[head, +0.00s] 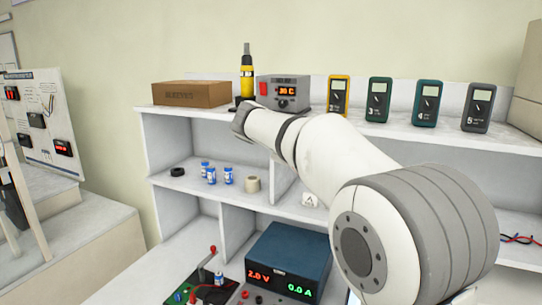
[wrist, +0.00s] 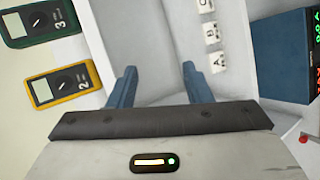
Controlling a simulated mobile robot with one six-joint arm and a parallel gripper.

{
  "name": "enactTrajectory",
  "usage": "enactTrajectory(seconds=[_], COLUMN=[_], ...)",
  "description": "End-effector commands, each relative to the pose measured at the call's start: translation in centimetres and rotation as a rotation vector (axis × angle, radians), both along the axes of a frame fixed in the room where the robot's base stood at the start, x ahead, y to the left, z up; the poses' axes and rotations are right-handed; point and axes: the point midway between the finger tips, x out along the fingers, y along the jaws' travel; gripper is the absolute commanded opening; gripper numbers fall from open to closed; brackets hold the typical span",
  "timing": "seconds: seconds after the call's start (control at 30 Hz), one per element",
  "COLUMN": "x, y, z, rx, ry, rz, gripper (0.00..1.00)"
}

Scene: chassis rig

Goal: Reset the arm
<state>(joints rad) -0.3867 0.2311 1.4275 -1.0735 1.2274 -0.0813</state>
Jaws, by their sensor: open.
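My gripper (wrist: 158,76) shows in the wrist view with its two blue fingers spread apart and nothing between them. It faces a pale shelf compartment (wrist: 150,40). In the head view my white arm reaches from the lower right up to the shelf's upper left, and I cannot make out the fingers there.
Lettered white blocks (wrist: 212,34) lie right of the fingers. A blue power supply (head: 287,262) stands below.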

Motion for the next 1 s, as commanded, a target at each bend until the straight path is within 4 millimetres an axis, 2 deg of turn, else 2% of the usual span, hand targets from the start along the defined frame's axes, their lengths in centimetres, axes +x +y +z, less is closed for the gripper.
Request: enactTrajectory(seconds=[0.03,0.1,0.17,0.3,0.5,0.6,0.7,0.8,1.0], x=[-2.4,-5.7,-8.8,-16.4,-26.8,-30.5,-32.9,-34.0,-34.4], y=[-2.0,-3.9,-5.2,-7.1,-7.3,-6.7,-6.1,-5.7,-5.6], z=[-1.3,-3.6,-5.6,-10.5,-17.2,-19.9,-21.7,-22.6,-23.0], rx=[0.071,0.18,0.275,0.505,0.826,0.95,1.036,1.082,1.096], ry=[0.032,0.075,0.106,0.159,0.177,0.169,0.158,0.151,0.151], rz=[-0.024,-0.056,-0.089,-0.182,-0.345,-0.416,-0.47,-0.498,-0.508], gripper=[0.45,0.45,0.45,0.45,0.45,0.45,0.45,0.45,0.45])
